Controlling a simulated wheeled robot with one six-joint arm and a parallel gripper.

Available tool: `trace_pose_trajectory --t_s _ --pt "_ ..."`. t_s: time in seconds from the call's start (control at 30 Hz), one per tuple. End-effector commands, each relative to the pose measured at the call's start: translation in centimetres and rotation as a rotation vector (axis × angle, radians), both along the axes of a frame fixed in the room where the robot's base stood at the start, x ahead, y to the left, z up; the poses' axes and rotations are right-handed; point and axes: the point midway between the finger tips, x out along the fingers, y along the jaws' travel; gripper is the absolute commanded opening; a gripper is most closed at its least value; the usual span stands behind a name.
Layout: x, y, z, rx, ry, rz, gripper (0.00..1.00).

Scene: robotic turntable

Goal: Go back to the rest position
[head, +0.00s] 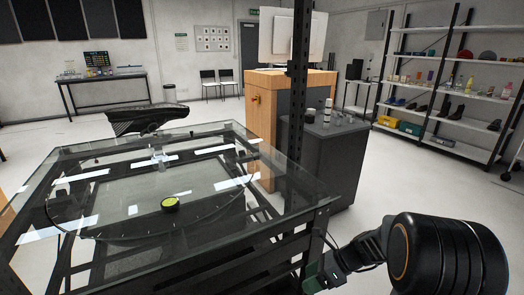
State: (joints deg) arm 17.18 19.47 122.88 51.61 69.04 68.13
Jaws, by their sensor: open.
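My gripper (326,264) is small and dark at the lower right of the head view, beside the near right corner of the glass-topped table. It is open, and I see nothing held in it. Its fingertips are hard to make out against the dark frame. The thick black joint of my arm fills the lower right corner and hides part of the floor. A small yellow-green round object with a dark rim (170,204) is on the turntable disc (110,228), apart from my gripper.
The glass-topped table (222,207) has a dark frame. A dark upright post (298,90) rises beyond it. A grey cabinet (335,165) carrying small bottles stands behind, next to a wooden unit (262,95). Shelves (455,98) line the right. White floor is clear between.

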Motion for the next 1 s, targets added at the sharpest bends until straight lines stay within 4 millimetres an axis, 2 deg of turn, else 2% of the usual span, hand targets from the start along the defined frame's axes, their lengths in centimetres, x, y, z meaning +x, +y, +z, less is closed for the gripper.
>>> trace_pose_trajectory --t_s 0.03,0.1,0.3,0.4,0.53,0.7,1.0 --pt "-1.4 0.5 5.4 -0.082 -0.131 0.146 0.70" --pt "-3.3 0.7 9.5 -0.196 -0.311 0.372 0.70" --pt "-7.6 -0.1 19.3 -0.484 -0.744 1.009 0.70" --pt "-9.0 -0.7 23.2 -0.601 -0.896 1.288 0.70" --pt "-10.2 -1.5 26.7 -0.716 -1.023 1.573 0.70" --pt "-10.9 -2.1 29.2 -0.803 -1.100 1.797 0.70" --pt "-11.1 -2.3 29.6 -0.831 -1.121 1.875 0.70"
